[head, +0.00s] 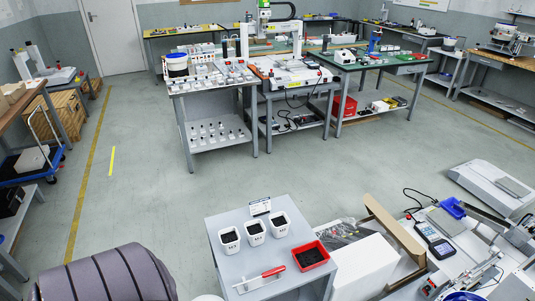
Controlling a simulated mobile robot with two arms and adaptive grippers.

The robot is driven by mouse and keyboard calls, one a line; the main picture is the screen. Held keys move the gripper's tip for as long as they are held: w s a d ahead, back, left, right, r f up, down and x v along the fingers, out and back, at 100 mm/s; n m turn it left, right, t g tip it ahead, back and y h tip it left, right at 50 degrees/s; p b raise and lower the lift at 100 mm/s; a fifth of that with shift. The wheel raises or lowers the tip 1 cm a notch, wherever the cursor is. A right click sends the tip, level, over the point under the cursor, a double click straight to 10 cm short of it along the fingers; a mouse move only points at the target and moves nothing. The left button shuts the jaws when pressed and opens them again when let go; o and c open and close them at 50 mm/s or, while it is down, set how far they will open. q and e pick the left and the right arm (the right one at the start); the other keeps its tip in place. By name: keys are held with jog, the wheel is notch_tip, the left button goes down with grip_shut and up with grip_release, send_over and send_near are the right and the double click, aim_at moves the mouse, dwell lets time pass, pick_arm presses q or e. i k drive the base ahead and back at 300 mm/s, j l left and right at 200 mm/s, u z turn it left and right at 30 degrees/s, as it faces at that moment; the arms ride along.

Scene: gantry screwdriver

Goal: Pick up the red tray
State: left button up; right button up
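A small red tray (310,256) with dark contents sits on the right part of a low grey table (232,275) at the bottom middle of the head view. It looks like a shallow open box with a slanted rim. Neither of my grippers shows in this view, and nothing is touching the tray.
Three white pots (254,232) with dark contents stand behind the tray, by a small sign (260,207). A red-handled tool (273,271) lies left of it. A white box (365,265) adjoins on the right. Open floor (300,165) lies behind; workbenches stand farther back.

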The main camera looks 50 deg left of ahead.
aim_at(309, 256)
jog(key=u, duration=1.05)
jog(key=z, duration=1.5)
jog(key=u, duration=1.5)
